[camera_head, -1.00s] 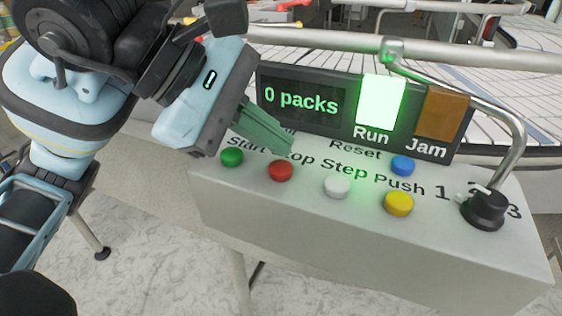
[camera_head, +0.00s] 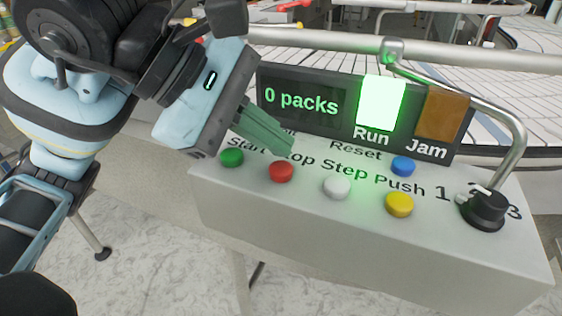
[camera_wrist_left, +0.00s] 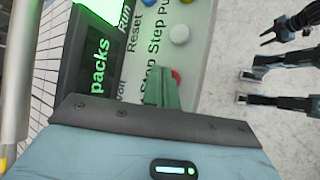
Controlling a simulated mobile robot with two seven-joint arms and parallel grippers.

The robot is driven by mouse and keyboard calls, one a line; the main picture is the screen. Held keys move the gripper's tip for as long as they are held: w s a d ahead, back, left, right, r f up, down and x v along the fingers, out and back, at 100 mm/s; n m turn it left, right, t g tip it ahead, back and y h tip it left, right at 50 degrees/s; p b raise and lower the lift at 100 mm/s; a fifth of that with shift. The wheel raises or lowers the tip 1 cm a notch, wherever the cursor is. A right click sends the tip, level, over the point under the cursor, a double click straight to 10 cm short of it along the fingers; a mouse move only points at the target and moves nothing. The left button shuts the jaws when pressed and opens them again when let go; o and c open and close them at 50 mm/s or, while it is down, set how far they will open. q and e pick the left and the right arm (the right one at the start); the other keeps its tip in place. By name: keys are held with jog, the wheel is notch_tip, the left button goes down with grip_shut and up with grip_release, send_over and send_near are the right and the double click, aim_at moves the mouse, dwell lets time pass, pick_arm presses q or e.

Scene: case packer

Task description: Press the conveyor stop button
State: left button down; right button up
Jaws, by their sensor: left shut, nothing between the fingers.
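The red stop button (camera_head: 281,171) sits on the sloped top of the grey control box (camera_head: 370,240), below the partly covered word "Stop". My left gripper (camera_head: 288,148) is shut and empty. Its green fingertips are just above and behind the red button in the head view, apart from it as far as I can see. In the left wrist view the red button (camera_wrist_left: 176,76) shows partly, beside the shut fingertips (camera_wrist_left: 160,72), which cover part of it. The lit Run lamp (camera_head: 381,102) glows green-white, and the display (camera_head: 302,100) reads "0 packs". My right gripper is not in the head view.
A green button (camera_head: 231,157) is left of the red one. A white button (camera_head: 337,187), a yellow button (camera_head: 399,204), a blue button (camera_head: 403,166) and a black knob (camera_head: 486,208) are to the right. A metal rail (camera_head: 300,38) runs behind the box.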

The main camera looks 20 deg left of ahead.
aim_at(271, 167)
pick_arm(q)
jog(key=shift+f, duration=0.1)
dwell(0.6)
jog(key=shift+f, duration=0.35)
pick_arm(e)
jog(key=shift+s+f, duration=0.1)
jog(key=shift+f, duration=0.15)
